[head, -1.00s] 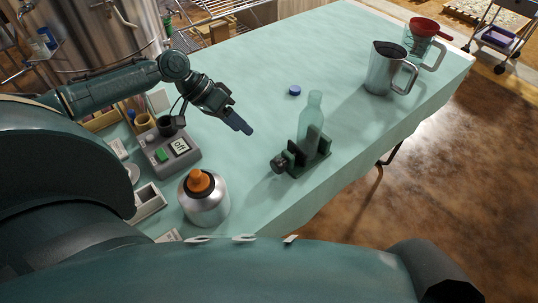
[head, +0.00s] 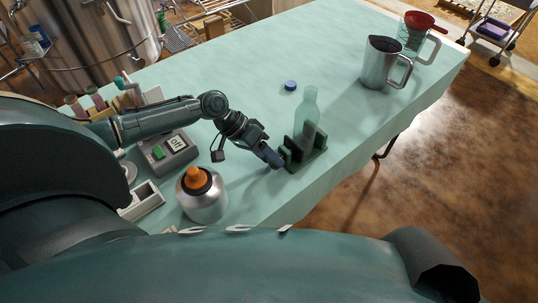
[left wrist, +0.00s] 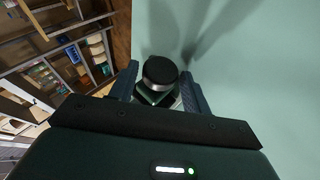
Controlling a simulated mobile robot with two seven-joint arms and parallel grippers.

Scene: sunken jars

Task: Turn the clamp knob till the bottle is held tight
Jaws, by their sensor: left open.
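The pale green glass bottle (head: 309,104) stands upright in the dark green clamp (head: 318,153) on the table, between the clamp's jaws. Whether the jaws touch it I cannot tell. My left gripper (head: 275,160) is at the clamp's left end, low over the table, and covers the knob in the head view. In the left wrist view the round black clamp knob (left wrist: 160,70) lies between the two fingers of my open left gripper (left wrist: 159,76), with a finger on each side. Contact cannot be made out. My right gripper is not in view.
A metal bottle with an orange top (head: 202,195) stands left of the clamp, near a grey device with a green button (head: 175,152). A blue cap (head: 291,85) lies behind. A steel jug (head: 383,64) stands back right. The table's front edge is close to the clamp.

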